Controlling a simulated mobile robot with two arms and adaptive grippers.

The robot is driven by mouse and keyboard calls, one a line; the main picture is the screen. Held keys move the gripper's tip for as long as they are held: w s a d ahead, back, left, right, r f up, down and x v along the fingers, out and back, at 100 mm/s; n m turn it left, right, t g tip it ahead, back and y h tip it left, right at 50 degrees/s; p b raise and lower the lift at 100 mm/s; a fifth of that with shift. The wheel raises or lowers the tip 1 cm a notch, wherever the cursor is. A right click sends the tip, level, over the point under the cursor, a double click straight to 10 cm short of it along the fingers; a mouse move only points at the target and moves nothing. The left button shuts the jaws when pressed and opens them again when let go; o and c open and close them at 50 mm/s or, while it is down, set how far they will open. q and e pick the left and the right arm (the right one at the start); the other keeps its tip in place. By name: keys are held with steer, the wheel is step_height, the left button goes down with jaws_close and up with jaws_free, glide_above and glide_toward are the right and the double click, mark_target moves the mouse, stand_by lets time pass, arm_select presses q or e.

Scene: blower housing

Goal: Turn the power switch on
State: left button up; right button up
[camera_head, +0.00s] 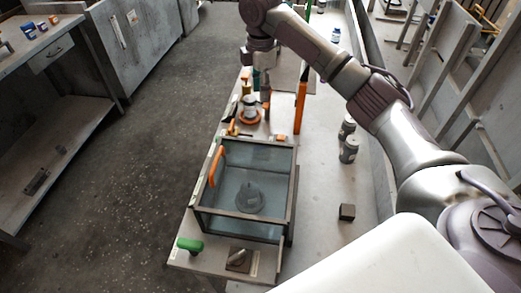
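A glass-sided housing box (285,205) with a dark frame stands on the light bench, with a grey dome-like part (249,198) inside. An orange handle (216,167) is on its left side. At the near end are a green handle (190,245) and a small plate with a light lever-like piece (238,260); I cannot tell whether this is the power switch or how it is set. My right gripper (265,92) points down at the far part of the bench, near a white part with an orange base (249,114). Its fingers are too small to read. My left gripper is out of view.
An upright orange bar (300,105) stands just right of my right gripper. Grey canisters (348,150) and a small dark cube (347,211) sit on the surface to the right. A cabinet and a shelf table (60,150) stand left, across clear floor.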

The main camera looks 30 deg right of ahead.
steer(key=f+b, duration=0.2)
steer(key=f, duration=0.5)
steer(key=f+b, duration=0.2)
steer(key=f, duration=0.6)
steer(key=f+b, duration=0.2)
steer(key=f, duration=0.5)
steer(key=shift+w+d+f, duration=0.1)
steer(key=shift+w+f, duration=0.2)
steer(key=shift+f, duration=0.1)
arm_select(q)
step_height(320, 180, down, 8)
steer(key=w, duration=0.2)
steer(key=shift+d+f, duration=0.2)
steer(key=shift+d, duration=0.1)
arm_select(e)
jaws_close()
